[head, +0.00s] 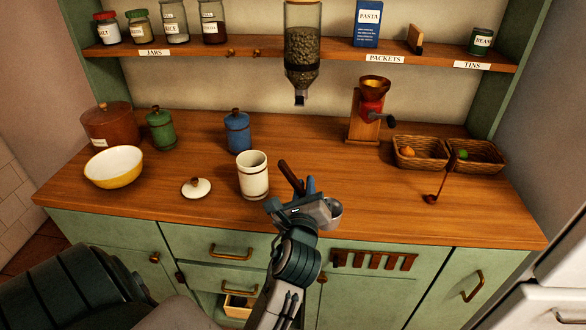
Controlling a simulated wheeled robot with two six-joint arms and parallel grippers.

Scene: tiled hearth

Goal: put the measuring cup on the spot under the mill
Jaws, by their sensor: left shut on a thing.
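The mill (368,120) is a wooden grinder with a red body, a brass bowl on top and a dark crank. It stands at the back of the counter, right of centre. My left gripper (312,203) is over the counter's front edge, shut on the grey metal measuring cup (335,213). The cup's round bowl shows at the right of the jaws, and the jaws hide part of it. A dark brown handle (289,176) sticks up behind the jaws; I cannot tell if it belongs to the cup. The cup is apart from the mill, in front and left of it. My right gripper is not in view.
A cream canister (253,178) stands close left of my gripper, with its lid (196,188) beside it. A bean dispenser (302,50) hangs from the shelf. Baskets (420,155) and a copper ladle (431,198) are at right. The counter before the mill is clear.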

